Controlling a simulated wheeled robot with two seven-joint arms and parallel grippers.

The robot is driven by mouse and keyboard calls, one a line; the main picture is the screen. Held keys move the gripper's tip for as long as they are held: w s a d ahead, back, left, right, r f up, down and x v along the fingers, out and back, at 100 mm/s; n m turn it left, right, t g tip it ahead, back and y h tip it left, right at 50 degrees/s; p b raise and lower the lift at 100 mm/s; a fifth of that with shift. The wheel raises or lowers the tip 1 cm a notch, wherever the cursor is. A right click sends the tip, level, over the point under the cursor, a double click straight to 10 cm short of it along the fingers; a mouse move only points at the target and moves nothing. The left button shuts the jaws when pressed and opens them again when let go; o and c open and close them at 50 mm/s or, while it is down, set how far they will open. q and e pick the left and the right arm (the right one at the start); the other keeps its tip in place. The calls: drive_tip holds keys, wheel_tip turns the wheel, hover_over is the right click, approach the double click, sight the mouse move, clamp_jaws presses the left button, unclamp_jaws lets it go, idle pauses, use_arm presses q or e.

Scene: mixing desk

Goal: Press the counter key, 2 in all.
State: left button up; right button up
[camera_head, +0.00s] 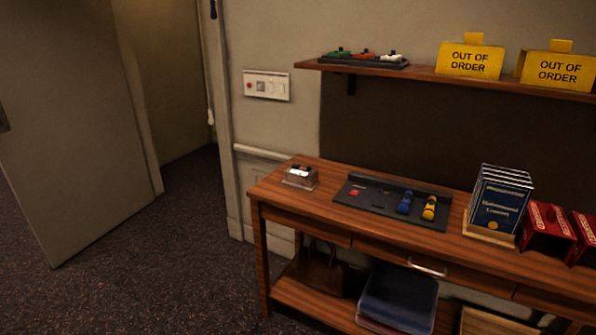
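A small box-like device (300,177) with clear or grey sides, a dark top and a bright white patch sits at the left end of the wooden desk (335,173). It may be the counter, but its key and any number are too small to make out. Right of it lies a dark panel (376,208) with a small red piece (354,192) at its left, and a blue piece (404,205) and a yellow piece (429,208) at its right. Neither of my grippers is in view.
Blue booklets (499,200) stand in a wooden holder, beside red boxes (547,228) at the right. A wall shelf (425,73) above holds yellow "OUT OF ORDER" signs (470,60). A wall switch plate (266,86) is at left. The floor (150,265) left of the desk is clear.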

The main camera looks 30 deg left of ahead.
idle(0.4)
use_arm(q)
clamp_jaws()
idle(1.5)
